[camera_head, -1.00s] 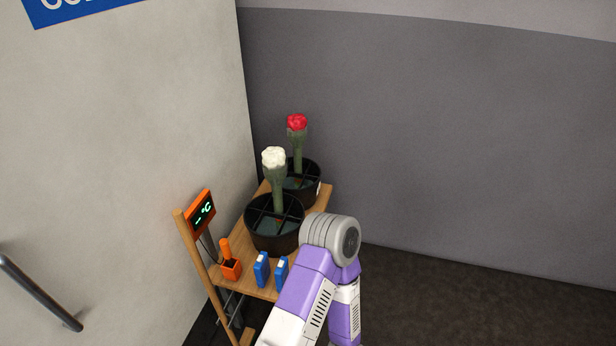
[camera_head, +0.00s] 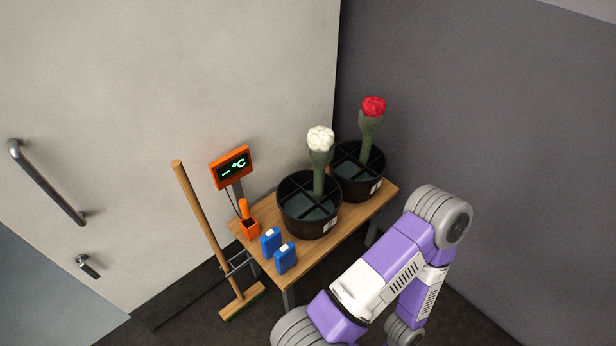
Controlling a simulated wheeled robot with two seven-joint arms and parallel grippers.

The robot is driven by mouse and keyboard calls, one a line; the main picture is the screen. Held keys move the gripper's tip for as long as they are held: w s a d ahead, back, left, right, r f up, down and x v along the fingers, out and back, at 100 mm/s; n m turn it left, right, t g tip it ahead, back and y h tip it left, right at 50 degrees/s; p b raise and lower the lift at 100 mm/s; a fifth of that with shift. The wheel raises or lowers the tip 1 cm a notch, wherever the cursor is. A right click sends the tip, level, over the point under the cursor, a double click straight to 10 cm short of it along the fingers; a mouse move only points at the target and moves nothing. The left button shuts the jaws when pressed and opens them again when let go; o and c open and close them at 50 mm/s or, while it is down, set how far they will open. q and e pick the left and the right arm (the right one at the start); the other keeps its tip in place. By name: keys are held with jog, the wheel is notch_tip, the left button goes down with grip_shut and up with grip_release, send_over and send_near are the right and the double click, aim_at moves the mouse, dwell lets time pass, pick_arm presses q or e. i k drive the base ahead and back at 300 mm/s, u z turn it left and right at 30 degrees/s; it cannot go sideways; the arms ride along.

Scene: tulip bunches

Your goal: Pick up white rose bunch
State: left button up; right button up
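The white rose bunch (camera_head: 320,140) stands nearly upright in the nearer black bucket (camera_head: 300,222) on a small wooden table. Its green wrapped stem goes down into one of the bucket's divided compartments. A red rose bunch (camera_head: 372,107) stands in a second black bucket (camera_head: 362,187) behind it to the right. One of my arms, purple and white, is bent at the lower right, in front of the table's right end. No gripper of mine shows, and nothing of mine touches the bunch.
The wooden table (camera_head: 342,236) stands in the corner between a pale door wall and a dark grey wall. An orange temperature display (camera_head: 232,167), an orange pot with a tool (camera_head: 248,227) and two blue boxes (camera_head: 271,242) are left of the buckets. A broom (camera_head: 205,229) leans at the left.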

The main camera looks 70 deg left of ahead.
aim_at(321, 145)
jog(key=u, duration=3.05)
jog(key=i, duration=1)
